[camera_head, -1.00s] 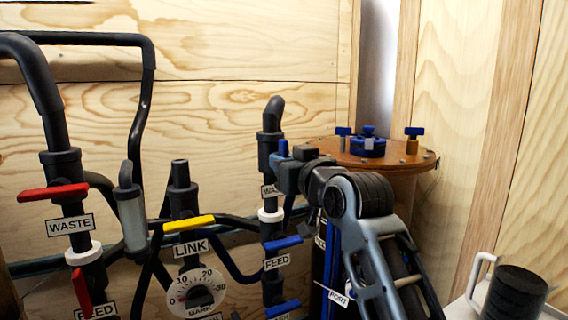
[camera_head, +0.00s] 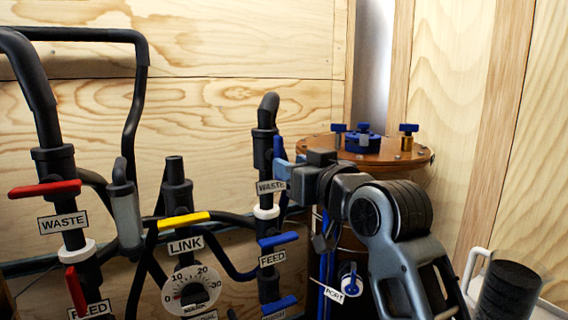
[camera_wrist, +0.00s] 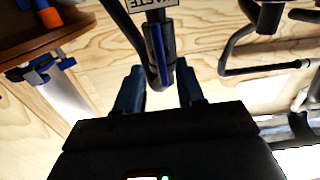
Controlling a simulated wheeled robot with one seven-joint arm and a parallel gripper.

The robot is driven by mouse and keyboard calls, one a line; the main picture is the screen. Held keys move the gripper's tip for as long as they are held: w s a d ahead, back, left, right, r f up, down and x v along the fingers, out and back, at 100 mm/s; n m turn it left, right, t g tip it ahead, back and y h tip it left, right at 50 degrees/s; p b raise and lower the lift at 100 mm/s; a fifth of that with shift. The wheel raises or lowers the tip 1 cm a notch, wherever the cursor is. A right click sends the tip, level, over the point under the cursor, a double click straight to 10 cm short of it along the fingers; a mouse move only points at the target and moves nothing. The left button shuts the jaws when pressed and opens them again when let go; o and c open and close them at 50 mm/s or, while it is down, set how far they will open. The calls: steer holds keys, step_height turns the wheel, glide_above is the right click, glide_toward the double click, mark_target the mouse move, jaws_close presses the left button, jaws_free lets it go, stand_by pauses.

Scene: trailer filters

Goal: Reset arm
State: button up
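My gripper (camera_head: 283,169) is at the right side of a black upright pipe (camera_head: 264,148) tagged WASTE (camera_head: 271,187) in the head view. In the wrist view my gripper (camera_wrist: 158,88) has its two blue fingers spread apart and nothing held between them. The pipe with its blue handle (camera_wrist: 158,48) shows beyond the gap between the fingers. In the head view this blue handle (camera_head: 277,146) stands upright along the pipe, just above the fingertips. Whether a finger touches the pipe or handle I cannot tell.
A round brown drum lid (camera_head: 410,155) with blue knobs is behind my arm. Red-handled (camera_head: 45,189) and yellow-handled (camera_head: 183,220) valves and a dial (camera_head: 191,290) are at left. Blue FEED handle (camera_head: 279,239) is below my gripper. Plywood walls close the back and right.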

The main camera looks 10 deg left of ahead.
steer(key=shift+v, duration=0.95)
steer(key=s+d+f+m+h, duration=0.2)
steer(key=s+d+f, duration=0.2)
steer(key=f, duration=0.4)
steer(key=s+d+f+m+h, duration=0.1)
steer(key=s+d+f+m, duration=0.2)
steer(key=f, duration=0.6)
steer(key=s+d+f+m+t+h, duration=0.1)
steer(key=s+d+f+h, duration=0.1)
steer(key=s+d+f, duration=0.4)
steer(key=s+d+f+h, duration=0.15)
steer(key=s+f, duration=0.25)
steer(key=s, duration=0.5)
steer(key=s+d+r+h, duration=0.1)
steer(key=s+d, duration=0.4)
steer(key=s, duration=0.9)
steer(key=s+d+m+g+h+p, duration=0.1)
steer(key=s+d, duration=0.3)
steer(key=s, duration=1.1)
steer(key=shift+d+r+h, duration=0.35)
steer(key=shift+r+h, duration=0.05)
steer(key=shift+h, duration=0.35)
